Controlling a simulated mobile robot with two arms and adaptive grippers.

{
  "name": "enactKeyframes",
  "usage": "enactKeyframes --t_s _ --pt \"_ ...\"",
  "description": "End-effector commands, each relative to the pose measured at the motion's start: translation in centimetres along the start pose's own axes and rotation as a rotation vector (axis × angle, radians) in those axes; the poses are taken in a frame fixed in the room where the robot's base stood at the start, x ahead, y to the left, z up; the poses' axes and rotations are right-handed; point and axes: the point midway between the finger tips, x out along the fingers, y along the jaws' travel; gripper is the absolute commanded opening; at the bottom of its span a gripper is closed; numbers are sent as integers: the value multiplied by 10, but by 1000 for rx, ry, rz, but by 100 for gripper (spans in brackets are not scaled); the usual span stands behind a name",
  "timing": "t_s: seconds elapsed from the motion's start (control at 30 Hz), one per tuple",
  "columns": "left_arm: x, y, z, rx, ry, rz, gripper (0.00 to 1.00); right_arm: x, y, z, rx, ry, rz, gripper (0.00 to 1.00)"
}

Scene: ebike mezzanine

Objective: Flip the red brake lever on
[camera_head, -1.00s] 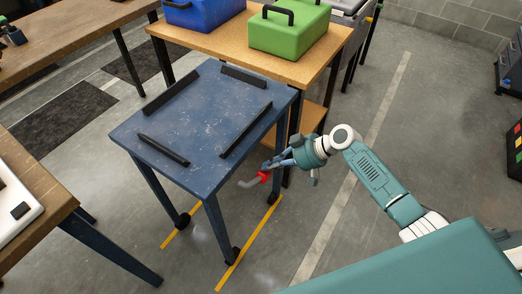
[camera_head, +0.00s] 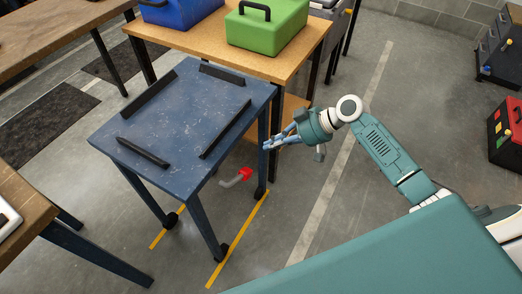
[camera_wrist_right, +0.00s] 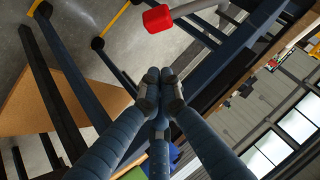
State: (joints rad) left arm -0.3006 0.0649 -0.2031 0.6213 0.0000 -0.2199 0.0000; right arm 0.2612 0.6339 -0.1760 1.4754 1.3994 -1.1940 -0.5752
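The red-tipped brake lever (camera_head: 246,173), with a grey bar (camera_head: 231,182), sticks out below the right side of the blue table (camera_head: 182,122). In the right wrist view its red tip (camera_wrist_right: 157,18) and grey bar (camera_wrist_right: 195,8) show at the top, beyond the fingertips. My right gripper (camera_head: 267,145) is beside the table's right edge, a little above and right of the red tip, apart from it. Its fingertips (camera_wrist_right: 160,82) are together with nothing between them. My left gripper is not in view.
The blue table has dark rails on top and wheeled legs near yellow floor lines (camera_head: 238,238). A wooden bench (camera_head: 290,61) behind holds a green toolbox (camera_head: 264,26) and a blue box (camera_head: 180,10). A red and black case (camera_head: 506,131) is at right.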

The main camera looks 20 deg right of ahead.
Motion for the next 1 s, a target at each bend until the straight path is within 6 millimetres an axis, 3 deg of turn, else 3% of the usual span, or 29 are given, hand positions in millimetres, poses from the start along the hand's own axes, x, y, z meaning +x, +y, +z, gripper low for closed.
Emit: enactKeyframes --t_s 0.17,0.33,0.83,0.93,1.0 --pt "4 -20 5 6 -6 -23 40 -23 5 2 1 -1 2 0" --pt "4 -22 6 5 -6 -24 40 -30 5 1 2 -2 1 0" --pt "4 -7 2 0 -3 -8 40 -30 5 1 2 -1 2 0" --pt "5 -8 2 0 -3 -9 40 -22 13 11 29 -7 20 0" --pt "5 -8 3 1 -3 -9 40 -10 27 30 75 -19 57 0"
